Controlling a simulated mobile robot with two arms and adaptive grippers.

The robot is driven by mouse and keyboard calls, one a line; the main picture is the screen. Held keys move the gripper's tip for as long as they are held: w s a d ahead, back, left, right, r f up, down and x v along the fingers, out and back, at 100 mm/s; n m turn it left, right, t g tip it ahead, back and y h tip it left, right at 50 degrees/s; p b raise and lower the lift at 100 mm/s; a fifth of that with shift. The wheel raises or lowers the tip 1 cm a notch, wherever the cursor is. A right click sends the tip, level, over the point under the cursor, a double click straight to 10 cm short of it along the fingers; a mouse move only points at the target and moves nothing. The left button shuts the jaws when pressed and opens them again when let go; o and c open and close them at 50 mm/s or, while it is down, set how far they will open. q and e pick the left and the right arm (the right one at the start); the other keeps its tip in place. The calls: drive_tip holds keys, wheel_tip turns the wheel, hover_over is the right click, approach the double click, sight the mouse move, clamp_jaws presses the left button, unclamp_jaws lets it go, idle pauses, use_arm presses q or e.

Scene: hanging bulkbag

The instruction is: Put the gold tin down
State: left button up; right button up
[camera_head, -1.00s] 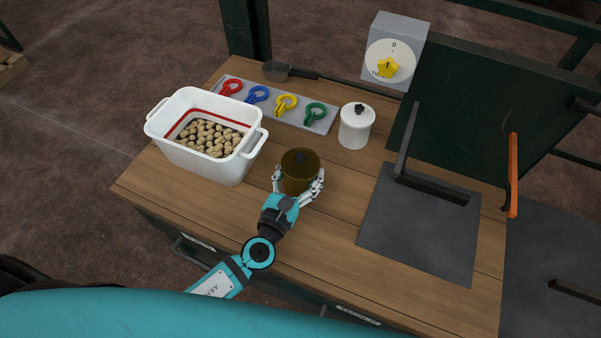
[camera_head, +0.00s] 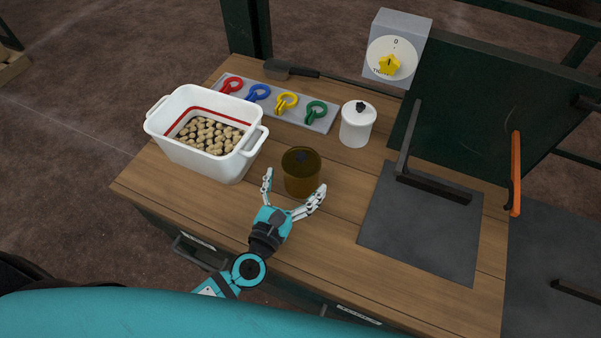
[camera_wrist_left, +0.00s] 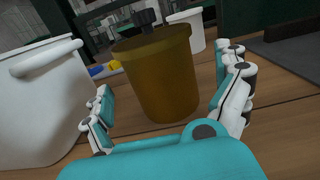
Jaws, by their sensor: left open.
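The gold tin (camera_head: 302,176) is a dark gold cylinder with a black knob on top. It stands upright on the wooden bench top, right of the white tub. My left gripper (camera_head: 294,192) is open on the near side of the tin, its fingers spread apart. In the left wrist view the tin (camera_wrist_left: 160,78) stands ahead, between and beyond the open fingers (camera_wrist_left: 166,108), with gaps on both sides. My right gripper is not in view.
A white tub (camera_head: 205,165) of potato-like lumps stands at left. Behind are a tray of coloured rings (camera_head: 325,123), a white lidded jar (camera_head: 356,126) and a dial box (camera_head: 401,32). A dark plate (camera_head: 420,230) lies at right. Bare wood (camera_head: 335,225) lies between.

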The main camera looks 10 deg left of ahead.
use_arm(q)
drive_tip(key=s+b, duration=0.1)
drive_tip(key=s, duration=0.2)
drive_tip(key=s+a, duration=0.1)
drive_tip(key=s, duration=0.3)
drive_tip(key=shift+a+f+b, duration=0.15)
drive_tip(key=shift+b, duration=0.2)
drive_tip(key=shift+s+a, duration=0.15)
drive_tip(key=shift+s, duration=0.45)
